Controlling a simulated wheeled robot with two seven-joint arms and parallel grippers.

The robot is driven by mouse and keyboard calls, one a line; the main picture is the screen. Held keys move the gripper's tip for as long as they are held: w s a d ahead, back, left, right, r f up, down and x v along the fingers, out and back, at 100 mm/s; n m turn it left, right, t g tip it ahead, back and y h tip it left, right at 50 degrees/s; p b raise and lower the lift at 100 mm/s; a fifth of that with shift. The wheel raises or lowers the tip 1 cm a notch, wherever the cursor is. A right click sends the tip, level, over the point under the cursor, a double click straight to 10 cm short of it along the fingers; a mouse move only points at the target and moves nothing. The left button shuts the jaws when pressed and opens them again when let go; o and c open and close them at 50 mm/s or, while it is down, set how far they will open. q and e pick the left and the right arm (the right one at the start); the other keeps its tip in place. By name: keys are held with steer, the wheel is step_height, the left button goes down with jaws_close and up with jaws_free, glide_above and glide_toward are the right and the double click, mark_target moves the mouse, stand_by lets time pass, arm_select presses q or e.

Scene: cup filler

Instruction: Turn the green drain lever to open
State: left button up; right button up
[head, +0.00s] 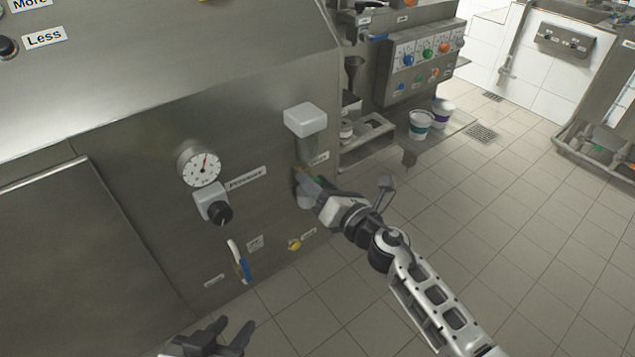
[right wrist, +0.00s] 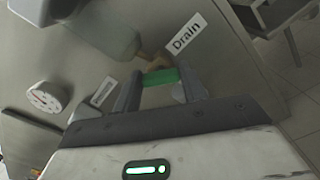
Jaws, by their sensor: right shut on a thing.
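The green drain lever (right wrist: 161,77) shows in the right wrist view between my right gripper's fingers (right wrist: 160,90), below the "Drain" label (right wrist: 186,34). The gripper is shut on it. In the head view my right gripper (head: 306,186) is against the steel machine front, under the pale block (head: 306,119), and hides most of the lever. The "Drain" label (head: 318,158) is just above it. My left gripper (head: 235,325) is at the bottom of the head view, fingers apart and empty, away from the machine's controls.
The machine front carries a gauge (head: 200,165), a black knob (head: 218,212), a blue-handled lever (head: 242,268) and a yellow knob (head: 294,244). Two cups (head: 420,124) stand on a shelf to the right, below a panel of coloured knobs (head: 427,52). The tiled floor (head: 510,220) at right is clear.

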steer(key=shift+f, duration=0.1)
arm_select(q)
steer(key=shift+r, duration=0.15)
arm_select(e)
steer(key=o, duration=1)
steer(key=shift+s+d, duration=0.1)
steer(key=shift+s, duration=0.05)
arm_select(q)
steer(key=shift+d+b, duration=0.1)
steer(key=shift+b, duration=0.3)
arm_select(e)
steer(key=v, duration=1.5)
steer(key=shift+s+d, duration=0.2)
steer(key=shift+s, duration=0.1)
arm_select(q)
steer(key=shift+f, duration=0.2)
